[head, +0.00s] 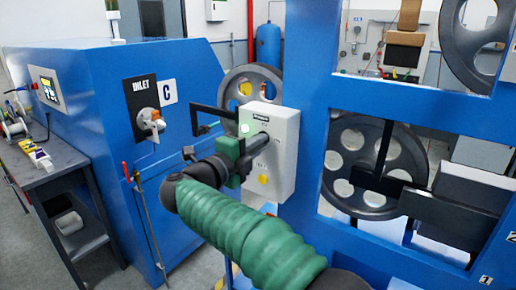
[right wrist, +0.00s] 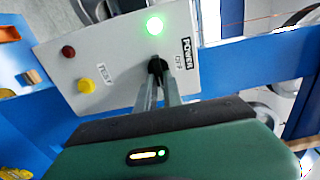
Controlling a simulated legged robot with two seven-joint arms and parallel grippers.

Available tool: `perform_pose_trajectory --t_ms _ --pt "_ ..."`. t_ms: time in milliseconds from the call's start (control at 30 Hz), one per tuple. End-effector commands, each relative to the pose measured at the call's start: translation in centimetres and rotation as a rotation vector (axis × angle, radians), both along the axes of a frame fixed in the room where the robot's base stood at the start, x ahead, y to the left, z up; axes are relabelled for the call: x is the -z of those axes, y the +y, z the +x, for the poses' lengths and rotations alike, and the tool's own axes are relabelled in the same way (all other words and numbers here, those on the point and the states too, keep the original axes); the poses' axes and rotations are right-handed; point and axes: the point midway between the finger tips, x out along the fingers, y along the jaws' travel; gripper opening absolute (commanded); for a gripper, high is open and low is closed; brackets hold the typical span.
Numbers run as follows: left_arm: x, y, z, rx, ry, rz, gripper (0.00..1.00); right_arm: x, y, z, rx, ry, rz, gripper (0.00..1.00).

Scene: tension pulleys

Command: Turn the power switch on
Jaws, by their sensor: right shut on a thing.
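The power box is a light grey panel (head: 284,160) on the blue machine frame, right of my gripper in the head view. In the right wrist view the box (right wrist: 115,50) carries a lit green lamp (right wrist: 155,25), a black power switch (right wrist: 157,66) beside a POWER OFF label, and a yellow button (right wrist: 85,86). My right gripper (right wrist: 158,80) reaches the panel with its fingers closed on the black switch. Its fingertips partly cover the switch, so its exact angle is hard to tell. The green lamp (head: 244,128) also glows in the head view. My left gripper is not in view.
A blue cabinet (head: 100,90) with an INLET valve (head: 150,122) stands at the left. A grey workbench (head: 55,160) with spools is beside it. Large dark pulleys (head: 360,165) sit behind the blue frame (head: 310,100) at right.

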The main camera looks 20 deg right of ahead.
Motion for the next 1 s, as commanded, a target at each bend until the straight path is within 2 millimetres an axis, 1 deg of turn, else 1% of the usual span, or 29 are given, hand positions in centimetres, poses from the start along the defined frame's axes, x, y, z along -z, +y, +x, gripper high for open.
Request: perform_pose_trajectory --t_ms 33,367,400,567,1000 --pt "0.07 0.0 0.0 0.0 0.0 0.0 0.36 0.22 0.13 0.12 -0.005 -0.001 0.004 0.0" --pt "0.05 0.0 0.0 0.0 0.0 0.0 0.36 0.15 0.13 0.12 -0.005 -0.002 0.005 0.0" --pt "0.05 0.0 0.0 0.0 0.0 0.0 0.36 0.14 0.13 0.12 -0.005 -0.003 0.006 0.12" --pt "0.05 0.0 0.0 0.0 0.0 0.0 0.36 0.09 0.08 0.08 -0.003 -0.003 0.005 0.33" --pt "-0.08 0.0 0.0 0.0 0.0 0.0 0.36 -0.1 -0.13 0.05 -0.001 -0.005 0.004 0.33"
